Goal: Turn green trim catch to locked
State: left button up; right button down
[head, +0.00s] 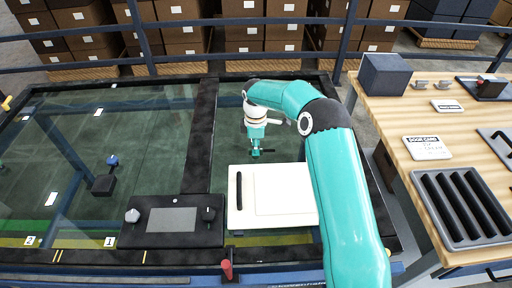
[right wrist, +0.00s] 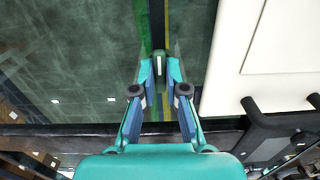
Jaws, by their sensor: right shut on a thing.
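My right gripper (head: 256,152) reaches down over the glass panel, just behind the white board. In the right wrist view its fingertips (right wrist: 159,72) are closed on a small upright piece with a grey-green top, which I take for the green trim catch (right wrist: 159,62). The fingers hide most of it, and its turned position cannot be told. In the head view only a thin dark bar shows beside the fingertips. My left gripper is not in view.
A white board (head: 285,205) with a black handle lies in front of the gripper. A black console (head: 172,222) with a screen and two knobs stands to its left. A red handle (head: 227,268) is at the front edge. A wooden table (head: 385,108) is at right.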

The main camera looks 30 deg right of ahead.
jog(key=m+b, duration=0.1)
jog(key=m, duration=0.3)
jog(key=shift+m, duration=0.3)
jog(key=m+b, duration=0.1)
jog(key=m, duration=0.3)
jog(key=shift+d+m, duration=0.1)
jog(key=shift+m, duration=0.2)
jog(key=m, duration=0.4)
jog(key=shift+w+b, duration=0.1)
jog(key=shift+b, duration=0.2)
jog(key=m, duration=0.4)
jog(key=shift+r, duration=0.1)
jog(key=shift+m, duration=0.4)
jog(key=c, duration=1.2)
grip_release()
